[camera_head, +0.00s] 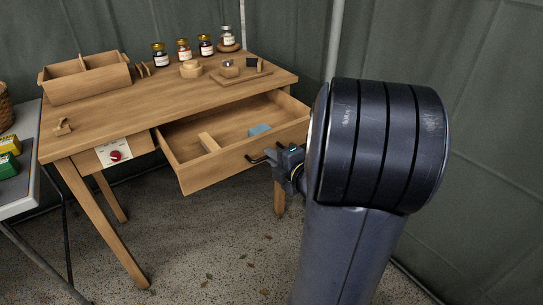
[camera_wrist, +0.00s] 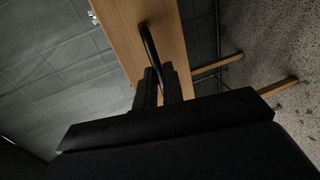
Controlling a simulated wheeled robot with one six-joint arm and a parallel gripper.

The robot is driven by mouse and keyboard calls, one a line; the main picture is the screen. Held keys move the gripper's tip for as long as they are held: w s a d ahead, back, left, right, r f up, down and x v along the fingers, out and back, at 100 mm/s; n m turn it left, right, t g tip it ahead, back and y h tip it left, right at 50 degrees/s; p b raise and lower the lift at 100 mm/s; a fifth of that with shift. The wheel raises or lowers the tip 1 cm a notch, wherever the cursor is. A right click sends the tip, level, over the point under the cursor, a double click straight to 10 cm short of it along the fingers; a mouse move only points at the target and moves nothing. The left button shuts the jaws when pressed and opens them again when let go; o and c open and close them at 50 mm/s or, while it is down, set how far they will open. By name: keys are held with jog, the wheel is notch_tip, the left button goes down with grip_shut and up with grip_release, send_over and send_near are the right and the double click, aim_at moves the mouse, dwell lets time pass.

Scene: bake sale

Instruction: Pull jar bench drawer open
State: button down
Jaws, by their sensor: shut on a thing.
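The wooden jar bench (camera_head: 180,92) stands at the centre left of the head view. Its drawer (camera_head: 194,179) is pulled well out, with a small wooden block (camera_head: 209,143) and a blue item (camera_head: 260,130) inside. The drawer's dark bar handle (camera_head: 257,158) is on its front. My gripper (camera_head: 285,157) is at the right part of the handle, partly hidden by my arm. In the wrist view, my gripper's dark fingers (camera_wrist: 160,82) close around the handle (camera_wrist: 149,45) in front of the wooden drawer front (camera_wrist: 122,30).
Several jars (camera_head: 183,49) stand along the bench's back. A wooden divided box (camera_head: 85,77) sits at its back left. A panel with a red knob (camera_head: 116,155) is left of the drawer. A grey table (camera_head: 22,190) is at the far left.

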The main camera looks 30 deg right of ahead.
jog(key=c, duration=1.5)
grip_release()
jog(key=shift+c, duration=0.2)
jog(key=p+v, duration=0.3)
jog(key=v, duration=0.7)
jog(key=shift+s, duration=0.35)
jog(key=shift+w, duration=0.15)
jog(key=b+x, duration=0.3)
jog(key=x, duration=0.7)
jog(key=shift+w, duration=0.35)
